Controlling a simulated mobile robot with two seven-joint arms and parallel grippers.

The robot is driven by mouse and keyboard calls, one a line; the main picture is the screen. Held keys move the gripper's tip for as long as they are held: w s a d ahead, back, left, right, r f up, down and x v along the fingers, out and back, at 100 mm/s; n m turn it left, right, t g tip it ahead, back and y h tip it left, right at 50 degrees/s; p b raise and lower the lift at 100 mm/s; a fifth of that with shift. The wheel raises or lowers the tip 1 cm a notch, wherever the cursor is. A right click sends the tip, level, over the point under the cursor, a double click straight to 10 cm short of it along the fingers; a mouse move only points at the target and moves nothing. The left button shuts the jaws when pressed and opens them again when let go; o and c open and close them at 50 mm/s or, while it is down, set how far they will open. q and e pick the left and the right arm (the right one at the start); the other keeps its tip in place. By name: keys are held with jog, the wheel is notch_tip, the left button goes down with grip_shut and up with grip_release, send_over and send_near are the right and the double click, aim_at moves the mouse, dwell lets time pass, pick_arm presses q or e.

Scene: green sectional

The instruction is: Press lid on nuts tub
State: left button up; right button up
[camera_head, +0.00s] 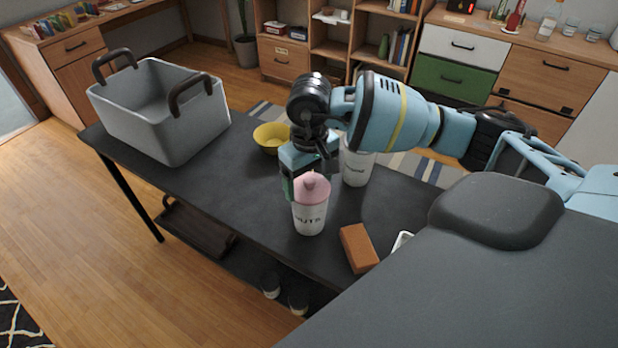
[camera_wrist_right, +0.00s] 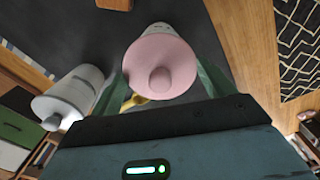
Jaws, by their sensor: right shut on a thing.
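The nuts tub (camera_head: 309,219) is a white tub with dark lettering, upright near the table's front edge. The pink lid (camera_head: 311,187), with a round knob, sits over its mouth; I cannot tell whether it is fully pressed down. My right gripper (camera_head: 300,183) is shut on the lid. In the right wrist view the lid (camera_wrist_right: 160,66) is between the two fingers (camera_wrist_right: 163,84), and only a bit of the white tub (camera_wrist_right: 159,27) shows behind it. My left gripper is not in view.
A white canister (camera_head: 357,165) stands just behind the tub, partly hidden by my arm. A yellow bowl (camera_head: 271,139) is behind left. A brown block (camera_head: 358,248) and a white dish (camera_head: 402,241) lie to the right. A grey basket (camera_head: 165,110) stands at the table's left end.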

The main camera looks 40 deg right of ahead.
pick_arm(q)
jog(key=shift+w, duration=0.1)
pick_arm(e)
jog(key=o, duration=0.9)
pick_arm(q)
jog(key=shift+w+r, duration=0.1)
pick_arm(e)
jog(key=shift+r, duration=0.15)
jog(key=shift+r+p, duration=1.25)
jog(key=shift+r, duration=2.2)
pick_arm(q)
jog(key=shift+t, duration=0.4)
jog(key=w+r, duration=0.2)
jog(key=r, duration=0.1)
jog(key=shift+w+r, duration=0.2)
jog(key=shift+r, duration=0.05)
